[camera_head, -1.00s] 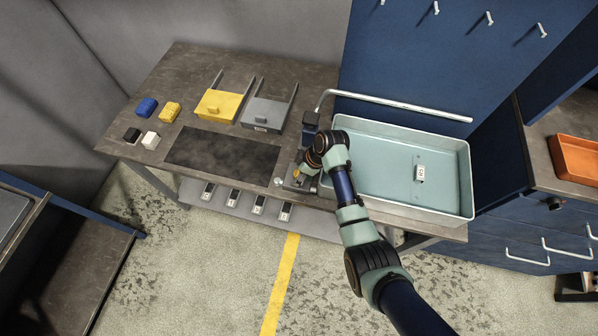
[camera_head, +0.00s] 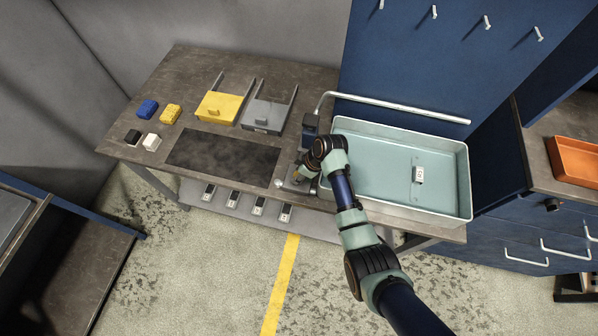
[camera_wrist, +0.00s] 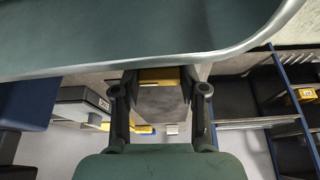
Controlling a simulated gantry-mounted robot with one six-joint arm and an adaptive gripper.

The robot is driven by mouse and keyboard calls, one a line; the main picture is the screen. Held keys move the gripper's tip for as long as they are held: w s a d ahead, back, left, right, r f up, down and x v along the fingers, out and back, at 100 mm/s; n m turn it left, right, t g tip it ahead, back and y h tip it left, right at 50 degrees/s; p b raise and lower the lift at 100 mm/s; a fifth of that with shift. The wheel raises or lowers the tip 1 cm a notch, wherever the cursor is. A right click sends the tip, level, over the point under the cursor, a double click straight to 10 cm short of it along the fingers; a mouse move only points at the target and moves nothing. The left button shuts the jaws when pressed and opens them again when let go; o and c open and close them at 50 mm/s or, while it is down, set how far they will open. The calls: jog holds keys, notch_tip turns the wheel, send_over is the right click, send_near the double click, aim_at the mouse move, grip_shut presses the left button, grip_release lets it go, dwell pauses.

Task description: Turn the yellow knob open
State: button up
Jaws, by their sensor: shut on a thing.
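My gripper (camera_wrist: 160,82) points away from the wrist camera, one dark finger on each side of a yellow bar (camera_wrist: 158,74), which I take to be the yellow knob. The jaws are shut on it. The knob tops a grey block-like body in the wrist view. In the head view my gripper (camera_head: 299,178) is low at the table's front edge, beside the dark blue unit with the bent pipe (camera_head: 310,127). My wrist covers most of it there, so the knob's angle cannot be told from that view.
A pale teal tray (camera_head: 400,211) lies right of my arm, and its rim (camera_wrist: 250,42) passes close above the fingers in the wrist view. A yellow bracket (camera_head: 219,106) and a grey bracket (camera_head: 263,115) stand behind. A dark mat (camera_head: 222,157) lies left.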

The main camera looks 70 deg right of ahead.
jog(key=m+p, duration=0.1)
jog(key=m, duration=0.1)
jog(key=m+h+p, duration=0.1)
jog(key=m+p, duration=0.1)
jog(key=shift+a+r+h, duration=0.1)
jog(key=shift+r+h, duration=0.1)
jog(key=shift+h, duration=0.1)
jog(key=m+p, duration=0.1)
jog(key=m, duration=0.1)
jog(key=m+g+h+p, duration=0.1)
jog(key=m, duration=0.1)
jog(key=shift+m+h, duration=0.3)
jog(key=m, duration=0.2)
jog(key=m+g+h+p, duration=0.1)
jog(key=m, duration=0.1)
jog(key=shift+f+m+g, duration=0.2)
jog(key=shift+m+g, duration=0.1)
jog(key=shift+m+g+b, duration=0.45)
jog(key=shift+m+g, duration=0.25)
jog(key=shift+m, duration=1.2)
jog(key=o, duration=1.1)
jog(key=shift+o, duration=0.2)
jog(key=shift+h, duration=0.3)
jog(key=v, duration=1.2)
